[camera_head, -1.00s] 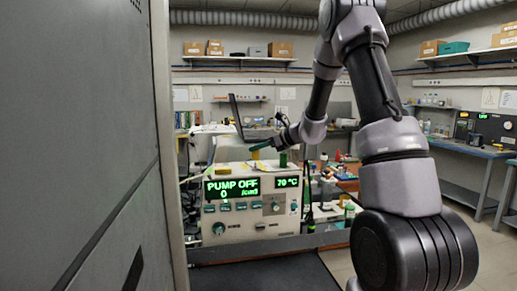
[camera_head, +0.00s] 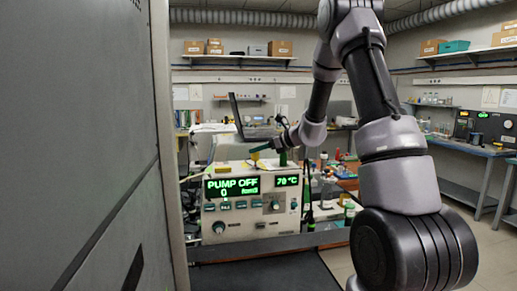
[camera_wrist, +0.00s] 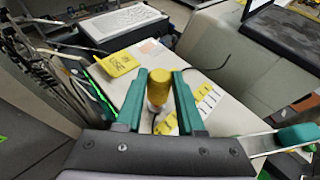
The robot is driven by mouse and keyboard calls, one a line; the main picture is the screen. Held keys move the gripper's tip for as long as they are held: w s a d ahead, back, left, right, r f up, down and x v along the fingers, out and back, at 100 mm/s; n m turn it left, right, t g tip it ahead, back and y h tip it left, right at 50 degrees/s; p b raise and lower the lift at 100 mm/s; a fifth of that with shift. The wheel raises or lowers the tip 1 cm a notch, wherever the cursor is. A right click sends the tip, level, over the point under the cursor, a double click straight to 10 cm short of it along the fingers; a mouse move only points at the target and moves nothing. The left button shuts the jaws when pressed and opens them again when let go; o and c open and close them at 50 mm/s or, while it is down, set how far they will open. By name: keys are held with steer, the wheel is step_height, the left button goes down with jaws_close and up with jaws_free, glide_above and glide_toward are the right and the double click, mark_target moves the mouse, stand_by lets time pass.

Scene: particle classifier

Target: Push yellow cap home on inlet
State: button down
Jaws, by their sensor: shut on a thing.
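In the wrist view the yellow cap (camera_wrist: 160,84) stands between the two green fingers of my gripper (camera_wrist: 158,76), which is shut on it. A pale, narrower piece shows just below the cap; I cannot tell whether it is the inlet or how far the cap sits on it. In the head view my gripper (camera_head: 264,148) is small, just above the top of the pale classifier (camera_head: 245,226). The classifier's front display reads PUMP OFF, 0 and 70 °C.
A yellow IN USE tag (camera_wrist: 118,64) lies left of the cap, near loose cables. A laptop (camera_head: 252,120) stands behind the classifier. A grey cabinet wall (camera_head: 80,150) closes off the left. Bottles and small items crowd the bench at right.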

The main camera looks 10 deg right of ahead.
steer(key=shift+f, duration=0.55)
steer(key=shift+f, duration=0.35)
steer(key=shift+f, duration=0.3)
steer(key=shift+c, duration=2.2)
jaws_free()
steer(key=v, duration=1)
steer(key=shift+s+d, duration=0.25)
steer(key=shift+s, duration=0.05)
steer(key=shift+r, duration=0.1)
